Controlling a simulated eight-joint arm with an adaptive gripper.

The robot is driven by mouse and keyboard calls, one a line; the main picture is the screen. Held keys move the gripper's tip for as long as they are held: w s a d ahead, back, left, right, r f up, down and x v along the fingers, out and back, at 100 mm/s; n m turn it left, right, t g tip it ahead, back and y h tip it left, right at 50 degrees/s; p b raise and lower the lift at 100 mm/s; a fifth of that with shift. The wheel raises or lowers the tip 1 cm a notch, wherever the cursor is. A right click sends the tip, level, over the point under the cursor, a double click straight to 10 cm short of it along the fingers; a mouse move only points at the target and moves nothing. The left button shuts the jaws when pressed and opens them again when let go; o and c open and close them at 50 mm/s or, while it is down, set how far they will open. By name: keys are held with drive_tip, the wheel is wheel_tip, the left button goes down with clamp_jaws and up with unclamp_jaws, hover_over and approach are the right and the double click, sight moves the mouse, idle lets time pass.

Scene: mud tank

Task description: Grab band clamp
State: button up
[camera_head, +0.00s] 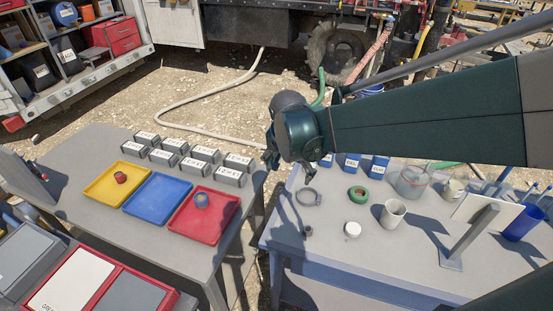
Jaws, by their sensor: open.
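The band clamp looks to be the grey ring with a small tab (309,197), lying flat near the left edge of the right-hand grey table (400,252). My gripper (271,162) is open, up and to the left of the ring, near the gap between the two tables. It is apart from the ring, and nothing shows between its fingers. My arm comes in from the upper right, and the arm's end partly hides the fingers.
A green tape roll (358,194), a white round item (352,229), a small dark nut-like piece (308,231) and a grey-white mug (393,212) stand near the ring. Blue boxes (351,163) stand behind. The left table holds yellow (105,190), blue (150,205) and red (190,228) trays.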

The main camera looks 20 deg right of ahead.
drive_tip(key=w+d+f+m+g, duration=0.2)
drive_tip(key=w+d+f+m, duration=0.25)
drive_tip(key=f, duration=0.25)
drive_tip(key=m+g+h, duration=0.1)
drive_tip(key=m, duration=0.3)
approach(309, 195)
drive_tip(key=shift+w+a+b, duration=0.25)
drive_tip(key=shift+w+b, duration=0.15)
drive_tip(key=shift+b, duration=0.05)
drive_tip(key=shift+d+f+m+g, duration=0.25)
drive_tip(key=shift+f+g, duration=0.05)
drive_tip(key=shift+f, duration=0.1)
drive_tip(key=shift+x, duration=1.3)
drive_tip(key=shift+b+x, duration=0.8)
drive_tip(key=shift+x, duration=1.8)
drive_tip(key=shift+s, duration=0.1)
